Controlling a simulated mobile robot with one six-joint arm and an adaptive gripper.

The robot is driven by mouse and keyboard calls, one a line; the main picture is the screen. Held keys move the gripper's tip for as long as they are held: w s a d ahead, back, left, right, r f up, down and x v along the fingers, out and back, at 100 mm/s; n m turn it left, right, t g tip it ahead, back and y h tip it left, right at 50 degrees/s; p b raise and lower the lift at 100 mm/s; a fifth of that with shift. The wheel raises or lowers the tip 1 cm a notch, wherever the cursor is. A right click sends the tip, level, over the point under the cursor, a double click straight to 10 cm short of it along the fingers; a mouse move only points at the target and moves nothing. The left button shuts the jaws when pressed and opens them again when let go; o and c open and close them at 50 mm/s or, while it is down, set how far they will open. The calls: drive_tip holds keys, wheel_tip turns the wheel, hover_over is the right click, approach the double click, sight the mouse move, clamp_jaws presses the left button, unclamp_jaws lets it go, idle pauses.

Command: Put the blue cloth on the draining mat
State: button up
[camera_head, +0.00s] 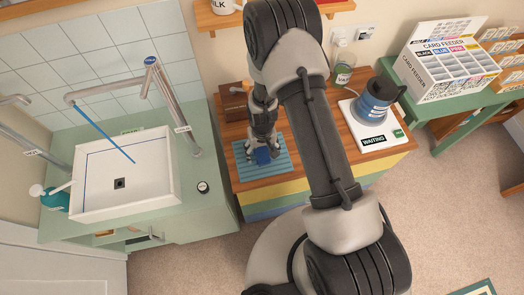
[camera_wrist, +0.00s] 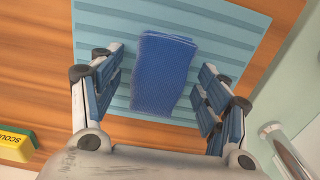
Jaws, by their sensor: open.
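The blue cloth (camera_wrist: 163,75) is a folded, dark blue rectangle. In the wrist view it lies on the lighter blue ribbed draining mat (camera_wrist: 230,35), inside the mat's outline. In the head view the cloth (camera_head: 263,156) shows as a small dark blue patch over the mat (camera_head: 283,166), partly hidden by my gripper. My gripper (camera_wrist: 161,78) is open, with one finger on each side of the cloth and gaps between the fingers and the cloth. In the head view my gripper (camera_head: 264,143) points down over the mat.
The mat lies on a wooden top (camera_head: 232,131). A yellow and green sponge pack (camera_wrist: 15,144) lies at the wrist view's left. A white sink (camera_head: 125,178) with taps stands left. A blue kettle (camera_head: 375,101) on a white base stands right, near a jar (camera_head: 342,74).

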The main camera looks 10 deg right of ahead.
wheel_tip(320, 180, up, 12)
drive_tip(key=r+p, duration=0.1)
drive_tip(key=p, duration=0.3)
wheel_tip(320, 180, up, 12)
drive_tip(key=t, duration=0.1)
hover_over(262, 152)
drive_tip(key=d, duration=0.2)
drive_tip(key=s+d+r+t, duration=0.15)
drive_tip(key=s+r, duration=0.25)
drive_tip(key=r, duration=0.8)
drive_tip(key=s+d+r+t, duration=0.1)
drive_tip(key=s+r, duration=0.4)
drive_tip(key=s, duration=0.3)
drive_tip(key=s+d+r+m+t, duration=0.1)
drive_tip(key=s+d+r, duration=0.1)
drive_tip(key=s+r, duration=0.4)
drive_tip(key=shift+s+d, duration=0.25)
drive_tip(key=shift+s, duration=0.65)
drive_tip(key=shift+f+b, duration=0.8)
drive_tip(key=shift+b, duration=0.25)
